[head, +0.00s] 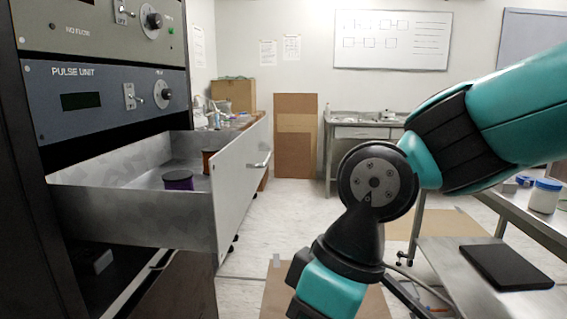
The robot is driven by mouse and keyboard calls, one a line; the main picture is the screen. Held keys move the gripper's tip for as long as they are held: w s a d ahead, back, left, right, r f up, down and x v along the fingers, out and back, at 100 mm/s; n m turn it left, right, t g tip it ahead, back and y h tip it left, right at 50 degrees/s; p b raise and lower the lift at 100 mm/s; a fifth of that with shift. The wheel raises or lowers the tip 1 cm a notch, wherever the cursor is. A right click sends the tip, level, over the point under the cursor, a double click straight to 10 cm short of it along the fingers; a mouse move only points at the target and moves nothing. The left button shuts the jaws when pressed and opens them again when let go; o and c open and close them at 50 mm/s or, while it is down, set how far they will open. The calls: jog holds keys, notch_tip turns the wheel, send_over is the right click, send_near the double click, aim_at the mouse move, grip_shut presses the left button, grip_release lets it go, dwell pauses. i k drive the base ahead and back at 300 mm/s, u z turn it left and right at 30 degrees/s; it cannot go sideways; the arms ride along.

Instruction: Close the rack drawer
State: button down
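The rack drawer (139,216) is pulled far out of the equipment rack on the left, below the blue-grey pulse unit panel. Its light front panel (239,187) faces right, with a small metal bar handle (259,161). Inside the drawer are a purple spool (178,179) and, partly hidden behind the front panel, a copper-coloured spool (207,161). My arm reaches in from the right and bends down past the bottom edge, apart from the drawer in the picture. My gripper is out of view, so its state does not show.
The rack (22,190) stands at the left. A metal table with a white jar (544,196) and a lower shelf bearing a black flat slab (506,267) is at the right. Brown sheets lie on the floor. Open floor (300,215) lies between the drawer front and my arm.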

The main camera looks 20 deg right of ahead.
aim_at(119, 196)
jog(key=z, duration=0.8)
jog(key=i, duration=0.8)
jog(key=u, duration=0.45)
